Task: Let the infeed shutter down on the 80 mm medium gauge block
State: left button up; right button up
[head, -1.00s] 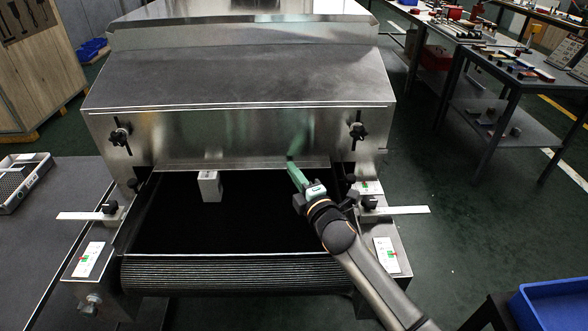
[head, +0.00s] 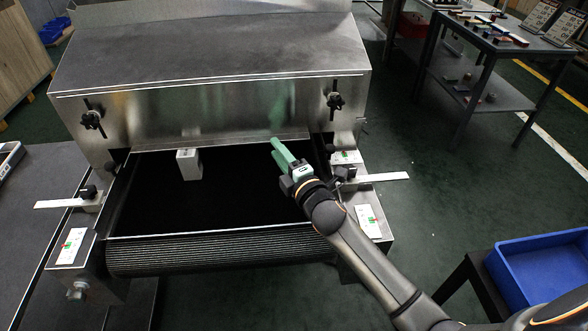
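The infeed shutter (head: 215,117) is a bare steel plate across the dryer mouth, with a black knob in a slot at its left (head: 92,119) and right (head: 334,101). The pale gauge block (head: 188,165) stands upright on the black belt (head: 220,200), left of centre at the shutter's lower edge. I cannot tell whether the shutter touches it. My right gripper (head: 279,154), with green fingers, is over the belt near the right part of that edge, well right of the block. Its finger gap is unclear, and I see nothing held. My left gripper is out of view.
Guide brackets with white scales flank the belt at left (head: 62,203) and right (head: 383,178). A blue bin (head: 545,270) stands at the lower right. A work table (head: 500,48) with small items is at the upper right. Open floor lies between them.

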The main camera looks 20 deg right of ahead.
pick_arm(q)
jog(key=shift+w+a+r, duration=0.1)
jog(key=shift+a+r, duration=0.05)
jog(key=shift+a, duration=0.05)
pick_arm(e)
jog(key=s, duration=0.6)
jog(key=s+d, duration=0.1)
jog(key=s, duration=0.2)
jog(key=shift+s, duration=0.25)
